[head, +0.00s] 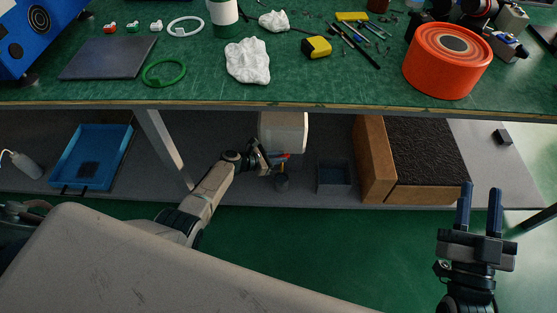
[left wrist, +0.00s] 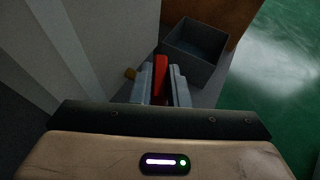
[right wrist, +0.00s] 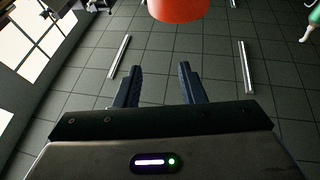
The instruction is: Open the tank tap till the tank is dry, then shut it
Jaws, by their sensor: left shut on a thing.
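The white tank (head: 283,132) is on the lower shelf under the bench; its pale wall also shows in the left wrist view (left wrist: 115,40). The red tap lever (left wrist: 160,76) stands between the fingers of my left gripper (left wrist: 163,85), which is shut on it. In the head view my left gripper (head: 272,160) is at the tank's lower front. Any water flow and the tank's level cannot be seen.
A small dark object (head: 282,182) is below the tap. A grey open bin (head: 333,178) stands to its right, then a brown box with a dark top (head: 375,160). A blue tray (head: 90,155) lies left. The bench top (head: 200,85) overhangs the tank.

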